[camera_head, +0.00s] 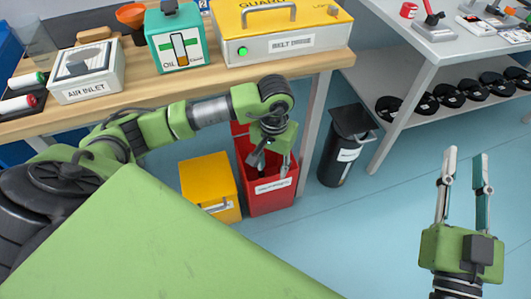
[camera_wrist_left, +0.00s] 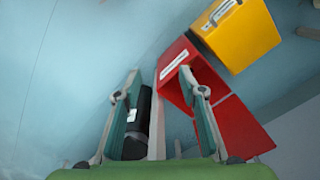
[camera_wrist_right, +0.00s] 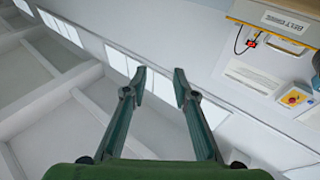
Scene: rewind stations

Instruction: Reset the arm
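My left arm reaches in from the left, below the workbench edge. Its gripper (camera_head: 270,168) points down over the open red bin (camera_head: 272,190). In the left wrist view the left gripper's fingers (camera_wrist_left: 160,80) are apart and nothing shows held between them; the red bin (camera_wrist_left: 232,128) and a black bin (camera_wrist_left: 137,125) lie beyond. My right gripper (camera_head: 467,156) points up over open floor at the right, fingers apart and empty. In the right wrist view its fingers (camera_wrist_right: 160,74) are also apart, in front of a pale wall and windows.
The wooden workbench (camera_head: 140,98) carries the belt drive box (camera_head: 285,43), an oil container (camera_head: 180,42) and an air inlet box (camera_head: 88,77). A grey table (camera_head: 400,38) stands right.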

